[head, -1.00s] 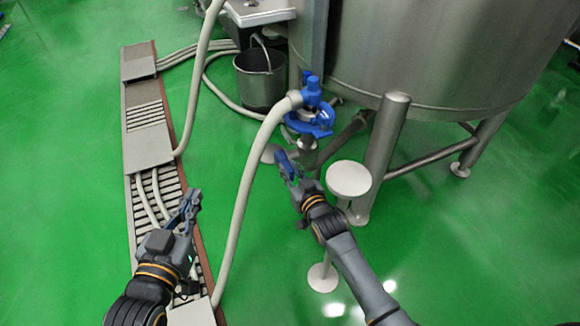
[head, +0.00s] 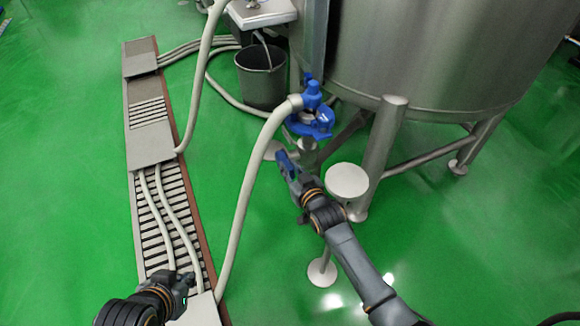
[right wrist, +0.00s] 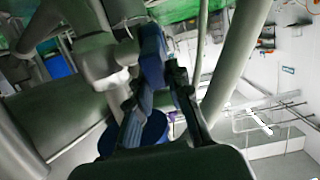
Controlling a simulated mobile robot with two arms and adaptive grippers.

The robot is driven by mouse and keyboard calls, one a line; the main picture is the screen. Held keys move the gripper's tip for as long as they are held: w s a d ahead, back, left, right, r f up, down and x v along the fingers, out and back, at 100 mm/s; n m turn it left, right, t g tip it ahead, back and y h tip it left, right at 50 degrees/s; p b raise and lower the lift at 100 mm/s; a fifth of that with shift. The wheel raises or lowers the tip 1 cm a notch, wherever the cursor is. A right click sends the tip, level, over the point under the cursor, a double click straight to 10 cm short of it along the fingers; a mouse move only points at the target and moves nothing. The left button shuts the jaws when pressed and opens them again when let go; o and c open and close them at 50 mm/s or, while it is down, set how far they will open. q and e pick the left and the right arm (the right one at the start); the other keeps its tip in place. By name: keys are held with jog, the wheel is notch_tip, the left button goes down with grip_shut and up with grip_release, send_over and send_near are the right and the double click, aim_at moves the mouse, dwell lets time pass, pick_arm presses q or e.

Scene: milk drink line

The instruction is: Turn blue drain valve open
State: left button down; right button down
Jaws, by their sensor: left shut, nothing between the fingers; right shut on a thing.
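A blue lever (head: 287,163), which looks like the drain valve's handle, is at the tips of my right gripper (head: 289,168) in the head view. In the right wrist view the blue lever (right wrist: 151,60) stands between the two dark fingers, which are shut on it. Metal pipework lies just behind it; the valve body is hard to make out. A larger blue fitting (head: 312,121) with a pale hose sits above, by the tank's underside. My left gripper (head: 188,281) is shut and empty, low at the left over the floor grating.
The steel tank (head: 430,50) stands on thick legs (head: 385,150). A round pale disc on a stand (head: 347,180) is close beside my right gripper. A pale hose (head: 246,190) runs down left of it. A bucket (head: 262,78) stands behind. Green floor is open at right.

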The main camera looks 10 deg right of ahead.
jog(key=c, duration=1.2)
grip_release()
jog(key=v, duration=1.2)
